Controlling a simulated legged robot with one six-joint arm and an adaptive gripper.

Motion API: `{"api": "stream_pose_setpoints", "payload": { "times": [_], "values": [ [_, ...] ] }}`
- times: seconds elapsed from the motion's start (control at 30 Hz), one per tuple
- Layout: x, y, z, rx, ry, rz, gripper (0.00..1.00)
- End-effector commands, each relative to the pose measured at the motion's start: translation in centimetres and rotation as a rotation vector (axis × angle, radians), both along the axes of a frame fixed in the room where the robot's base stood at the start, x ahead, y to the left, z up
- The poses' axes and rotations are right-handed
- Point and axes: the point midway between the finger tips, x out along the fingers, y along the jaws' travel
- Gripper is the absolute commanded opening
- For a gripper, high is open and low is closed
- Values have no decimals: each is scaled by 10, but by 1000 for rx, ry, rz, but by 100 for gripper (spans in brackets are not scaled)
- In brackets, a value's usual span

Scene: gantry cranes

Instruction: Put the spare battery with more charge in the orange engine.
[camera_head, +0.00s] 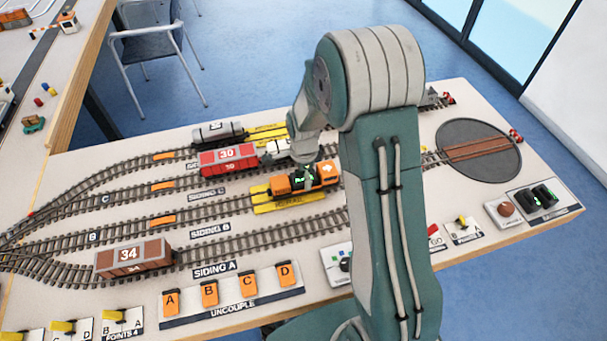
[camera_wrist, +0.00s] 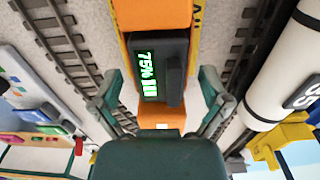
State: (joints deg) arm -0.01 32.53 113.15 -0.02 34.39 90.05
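The orange engine (camera_head: 326,173) stands on a siding track beside a yellow platform in the head view. In the wrist view its orange body (camera_wrist: 152,15) runs up the middle. A black battery (camera_wrist: 176,50) with a green display reading 75% sits at the engine's middle. My gripper (camera_wrist: 162,76) is open, one finger on each side of the battery, with gaps on both sides. Dark spare batteries (camera_head: 541,196) with green displays rest in a holder at the table's right end. Their readings are too small to tell. My arm hides part of the layout.
A red wagon marked 30 (camera_head: 229,159), a grey tank wagon (camera_head: 217,132) and a brown wagon marked 34 (camera_head: 134,258) stand on tracks. Uncouple switches (camera_head: 232,291) line the front edge. A turntable (camera_head: 478,149) lies at right. A white tank (camera_wrist: 285,70) is close by the gripper.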

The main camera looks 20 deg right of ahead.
Motion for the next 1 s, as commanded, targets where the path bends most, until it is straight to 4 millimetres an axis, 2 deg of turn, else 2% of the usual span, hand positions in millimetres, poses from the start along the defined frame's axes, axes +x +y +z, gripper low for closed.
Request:
{"api": "stream_pose_setpoints", "payload": {
  "times": [0.23, 0.33, 0.8, 1.0],
  "values": [
    [0, 0, 2, 0, -1, 0, 96],
    [1, 0, 11, 0, -4, 0, 96],
    [1, 0, 103, 0, -4, 0, 96],
    [1, 0, 121, 0, 0, 1, 96]
  ]
}}
